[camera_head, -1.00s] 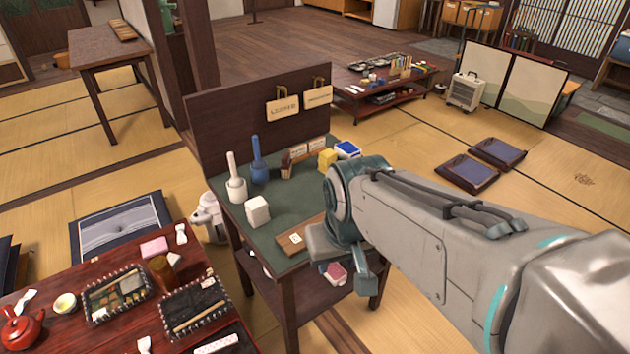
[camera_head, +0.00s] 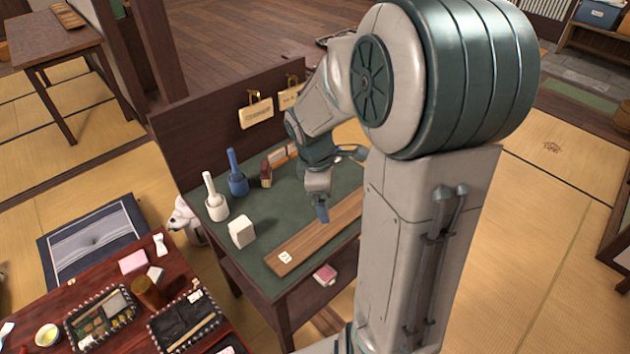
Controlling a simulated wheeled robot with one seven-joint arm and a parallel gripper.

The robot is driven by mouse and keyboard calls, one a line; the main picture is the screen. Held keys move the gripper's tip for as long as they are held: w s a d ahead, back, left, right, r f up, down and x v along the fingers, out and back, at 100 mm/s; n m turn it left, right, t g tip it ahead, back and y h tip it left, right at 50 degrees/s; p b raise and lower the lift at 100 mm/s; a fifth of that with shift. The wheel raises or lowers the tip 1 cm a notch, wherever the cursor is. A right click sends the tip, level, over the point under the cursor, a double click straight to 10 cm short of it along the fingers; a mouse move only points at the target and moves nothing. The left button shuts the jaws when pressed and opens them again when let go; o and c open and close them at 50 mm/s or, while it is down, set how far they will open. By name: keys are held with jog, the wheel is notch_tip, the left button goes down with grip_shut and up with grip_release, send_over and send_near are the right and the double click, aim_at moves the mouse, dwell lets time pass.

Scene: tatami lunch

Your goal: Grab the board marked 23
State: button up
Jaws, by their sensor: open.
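A long brown wooden board (camera_head: 310,238) lies flat on the green top of the small table (camera_head: 262,276). A white label with a dark mark (camera_head: 285,257) sits at its near left end; the mark is too small to read for certain. My gripper (camera_head: 321,212) points down over the middle of the board. It is open and holds nothing. I cannot tell whether its fingers touch the board. My arm hides the right part of the board and table.
A white mallet-shaped thing (camera_head: 215,200), a blue one (camera_head: 236,175), a white block (camera_head: 241,232) and a brown brush (camera_head: 266,175) stand left of the gripper. A dark back panel (camera_head: 200,120) with a hanging tag (camera_head: 256,112) rises behind. A red low table (camera_head: 60,270) stands front left.

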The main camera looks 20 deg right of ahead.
jog(key=w+d+f+n+y+p, duration=0.2)
jog(key=w+d+f+n+p, duration=0.25)
jog(key=w+d+n, duration=0.35)
jog(key=n, duration=0.2)
send_over(335, 220)
jog(key=f, duration=0.9)
jog(key=shift+w+a+f, duration=0.1)
jog(key=shift+w+f, duration=0.05)
jog(key=shift+w, duration=0.15)
jog(key=shift+s+f+p, duration=0.15)
jog(key=shift+f, duration=1.2)
jog(key=shift+s+f+p, duration=0.1)
jog(key=shift+f+p, duration=0.05)
jog(key=shift+f, duration=1.15)
jog(key=c, duration=1.2)
